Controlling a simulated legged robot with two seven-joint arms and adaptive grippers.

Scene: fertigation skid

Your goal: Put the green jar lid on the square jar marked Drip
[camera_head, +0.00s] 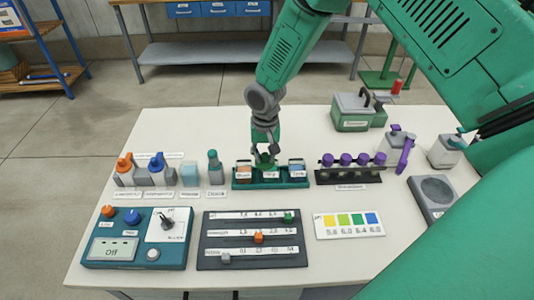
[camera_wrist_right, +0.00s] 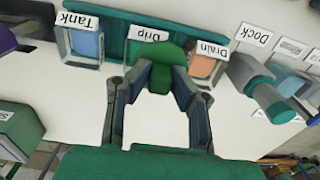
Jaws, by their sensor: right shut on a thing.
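My right gripper (camera_head: 265,153) points down at the green rack (camera_head: 272,184) and is shut on the green jar lid (camera_head: 264,160). In the wrist view the fingertips pinch the lid (camera_wrist_right: 160,62) from both sides, directly at the Drip label (camera_wrist_right: 148,34). The lid covers the square Drip jar's place, between the Drain jar (camera_wrist_right: 205,66) and the Tank jar (camera_wrist_right: 86,43). The Drip jar's body is mostly hidden, so I cannot tell whether the lid touches it. My left gripper is not in view.
A rack of purple-capped tubes (camera_head: 350,175) stands close right of the jar rack. A teal-topped bottle (camera_head: 215,168) and orange- and blue-capped bottles (camera_head: 125,168) stand left. A control panel (camera_head: 138,240) and slider board (camera_head: 252,240) lie in front. The back-left table is clear.

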